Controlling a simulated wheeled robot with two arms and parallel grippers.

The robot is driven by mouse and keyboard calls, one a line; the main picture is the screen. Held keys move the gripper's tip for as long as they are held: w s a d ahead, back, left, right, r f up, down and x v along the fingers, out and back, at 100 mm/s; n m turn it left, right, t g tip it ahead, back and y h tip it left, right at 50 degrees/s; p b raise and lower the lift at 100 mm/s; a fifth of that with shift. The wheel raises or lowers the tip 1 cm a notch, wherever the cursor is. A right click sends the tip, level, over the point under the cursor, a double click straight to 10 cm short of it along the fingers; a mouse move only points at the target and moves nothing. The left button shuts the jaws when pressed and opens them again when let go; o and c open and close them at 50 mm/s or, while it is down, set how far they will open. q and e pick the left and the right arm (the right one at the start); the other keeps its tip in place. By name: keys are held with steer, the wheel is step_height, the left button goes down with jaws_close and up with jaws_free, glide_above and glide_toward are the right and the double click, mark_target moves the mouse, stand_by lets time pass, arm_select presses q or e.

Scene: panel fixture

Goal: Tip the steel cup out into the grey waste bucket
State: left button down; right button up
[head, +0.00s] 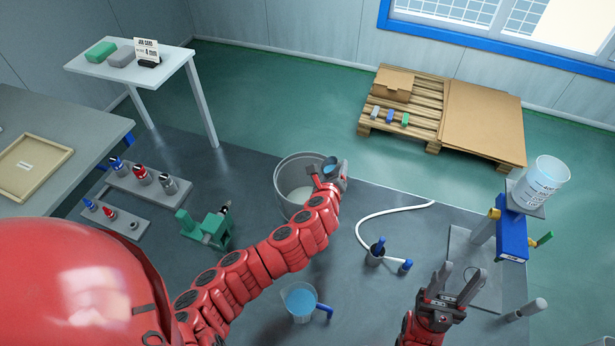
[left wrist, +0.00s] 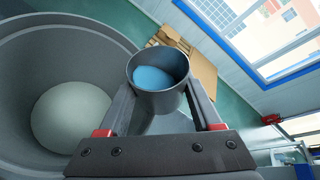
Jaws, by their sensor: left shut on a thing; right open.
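The steel cup (left wrist: 141,98) holds blue liquid (left wrist: 153,78) and is gripped between the fingers of my left gripper (left wrist: 158,112). In the head view, the left gripper (head: 331,178) and the cup (head: 331,164) are at the right rim of the grey waste bucket (head: 291,170), mostly above it. I cannot tell the cup's exact tilt. The bucket also fills the left of the left wrist view (left wrist: 75,50), with a pale round surface inside it. My right gripper (head: 456,280) is open and empty, at the lower right.
A clear jug of blue liquid (head: 299,302) stands below the bucket. A green tool (head: 207,228) and bottle racks (head: 148,182) are to the left.

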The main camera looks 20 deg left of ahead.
arm_select(q)
steer(key=shift+w+a+f, duration=0.1)
steer(key=shift+w+a, duration=0.15)
steer(key=shift+s+r+n, duration=0.25)
steer(key=shift+s+n, duration=0.05)
steer(key=shift+s, duration=0.05)
steer(key=shift+w+a+f+h, duration=0.1)
steer(key=shift+w+h, duration=0.25)
steer(key=shift+h, duration=0.05)
steer(key=shift+s+r+n, duration=0.25)
steer(key=shift+s+n, duration=0.05)
steer(key=shift+s, duration=0.1)
steer(key=shift+w+a+f, duration=0.1)
steer(key=shift+w+f, duration=0.25)
steer(key=shift+w, duration=0.05)
steer(key=shift+s+n+t, duration=0.3)
steer(key=shift+s, duration=0.1)
steer(key=shift+w+f+h, duration=0.15)
steer(key=shift+w+h, duration=0.15)
steer(key=shift+w, duration=0.1)
steer(key=shift+s, duration=0.1)
